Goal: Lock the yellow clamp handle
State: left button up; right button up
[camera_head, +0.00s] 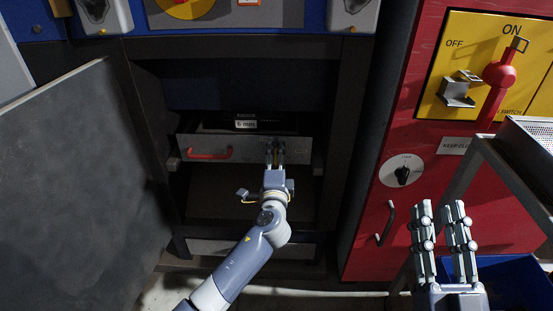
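My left gripper (275,150) reaches into the dark cabinet bay, with its fingertips at the right part of a grey drawer front (246,151). A small yellowish patch shows at its fingertips, but I cannot tell whether it is the yellow clamp handle. The fingers look close together; whether they hold anything is hidden. A red handle (208,154) sits on the left part of the same front, apart from the gripper. My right gripper (441,215) is open and empty, pointing up in front of the red cabinet.
An open grey door (70,190) stands at the left. The red cabinet (465,190) at right carries a yellow switch panel (470,45) with a red lever (497,85), a black knob (402,174) and a dark door handle (386,223). A blue bin (515,285) stands lower right.

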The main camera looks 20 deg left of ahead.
pick_arm(q)
jog(key=v, duration=1.2)
jog(key=shift+d, duration=0.15)
dwell(0.4)
